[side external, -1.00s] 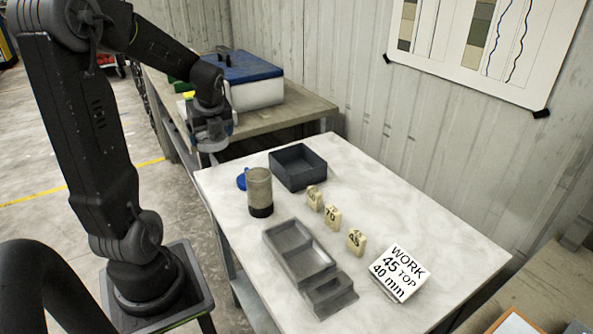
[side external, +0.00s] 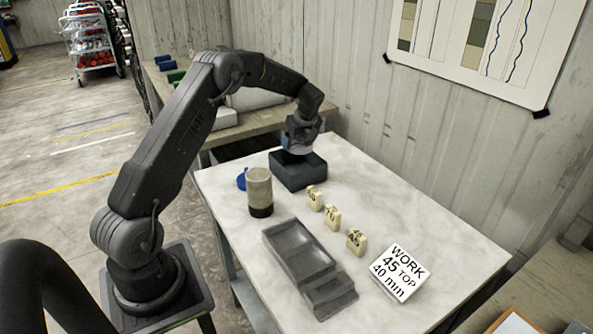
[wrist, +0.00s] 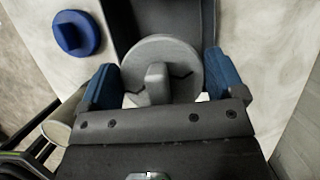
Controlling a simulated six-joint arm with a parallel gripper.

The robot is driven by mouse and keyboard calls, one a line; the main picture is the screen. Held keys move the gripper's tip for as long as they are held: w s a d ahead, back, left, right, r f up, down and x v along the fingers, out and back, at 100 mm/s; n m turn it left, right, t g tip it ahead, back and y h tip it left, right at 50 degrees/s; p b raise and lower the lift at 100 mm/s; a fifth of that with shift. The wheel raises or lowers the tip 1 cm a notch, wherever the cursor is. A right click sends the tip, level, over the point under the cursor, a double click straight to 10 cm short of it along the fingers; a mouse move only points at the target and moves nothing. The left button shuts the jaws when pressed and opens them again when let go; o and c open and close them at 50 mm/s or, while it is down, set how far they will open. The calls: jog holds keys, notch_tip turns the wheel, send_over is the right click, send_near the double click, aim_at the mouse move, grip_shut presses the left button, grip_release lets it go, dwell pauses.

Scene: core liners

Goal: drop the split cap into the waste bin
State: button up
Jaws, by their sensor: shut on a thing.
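My gripper (side external: 297,147) is over the dark square open bin (side external: 300,175) at the back of the white table. In the wrist view the blue-padded jaws (wrist: 160,88) are shut on a grey round cap (wrist: 152,52) with a raised grip bar and a jagged dark crack across it. The bin's dark wall (wrist: 208,25) shows below and beyond the cap. In the side view the gripper hides the cap. A blue round cap (side external: 241,178) lies on the table left of the bin; it also shows in the wrist view (wrist: 76,33).
A core cylinder (side external: 259,186) with a dark lower end stands upright in front of the bin. A grey tray (side external: 297,246) lies nearer. Several numbered cream blocks (side external: 333,217) stand to the right, near a work sign (side external: 400,272). The table's right side is clear.

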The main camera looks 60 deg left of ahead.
jog(key=shift+w+f, duration=0.1)
jog(key=shift+f, duration=2.9)
jog(key=o, duration=0.6)
jog(key=shift+o, duration=0.2)
jog(key=v, duration=1.4)
jog(key=shift+d+f, duration=0.1)
